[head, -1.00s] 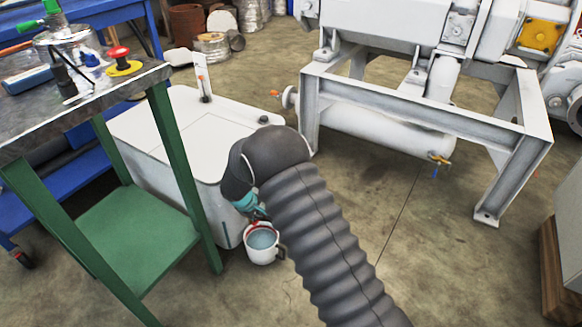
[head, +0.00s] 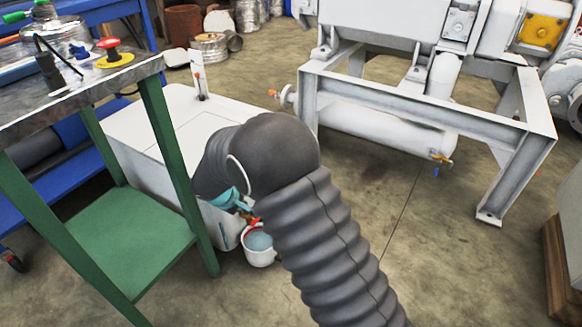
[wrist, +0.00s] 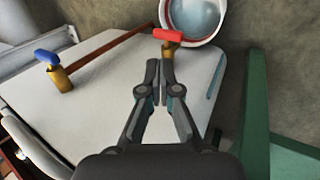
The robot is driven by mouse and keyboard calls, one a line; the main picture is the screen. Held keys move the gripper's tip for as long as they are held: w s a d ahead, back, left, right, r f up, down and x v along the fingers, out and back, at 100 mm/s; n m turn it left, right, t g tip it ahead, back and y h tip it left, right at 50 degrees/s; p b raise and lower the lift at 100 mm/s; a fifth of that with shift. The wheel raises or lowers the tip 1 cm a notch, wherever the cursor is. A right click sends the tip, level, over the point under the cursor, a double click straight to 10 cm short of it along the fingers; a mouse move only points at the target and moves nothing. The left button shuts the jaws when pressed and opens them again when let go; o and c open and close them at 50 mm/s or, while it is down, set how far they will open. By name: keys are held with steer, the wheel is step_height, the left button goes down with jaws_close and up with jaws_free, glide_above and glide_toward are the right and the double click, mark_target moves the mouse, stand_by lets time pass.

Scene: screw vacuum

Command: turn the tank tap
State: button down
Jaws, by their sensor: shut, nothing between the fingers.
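The white tank (head: 150,125) stands on the floor beside the green-legged bench. Its tap (head: 253,222) has a red handle and sits low at the tank's front, over a white bucket. In the wrist view the tap (wrist: 172,36) is brass with its red handle lying crosswise in the picture. My gripper (wrist: 160,66) is shut and empty, its fingertips pointing at the tap and just short of it; I cannot tell the exact gap. In the head view my gripper (head: 230,198) shows only in part, mostly hidden behind my dark arm.
The bucket (head: 259,246) holds bluish liquid and also shows in the wrist view (wrist: 195,14). A green bench leg (head: 178,165) stands close on the left. A blue-handled brass tap (wrist: 56,70) is at the wrist view's left. A white machine frame (head: 420,100) stands at right.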

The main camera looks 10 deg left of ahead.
steer(key=d+v, duration=0.1)
steer(key=v, duration=0.5)
steer(key=d+r+m+p, duration=0.2)
steer(key=d+r+m, duration=0.2)
steer(key=d+r, duration=1)
steer(key=shift+d+r+g+p, duration=0.3)
steer(key=shift+d+r+g, duration=0.05)
steer(key=shift+r+g, duration=0.05)
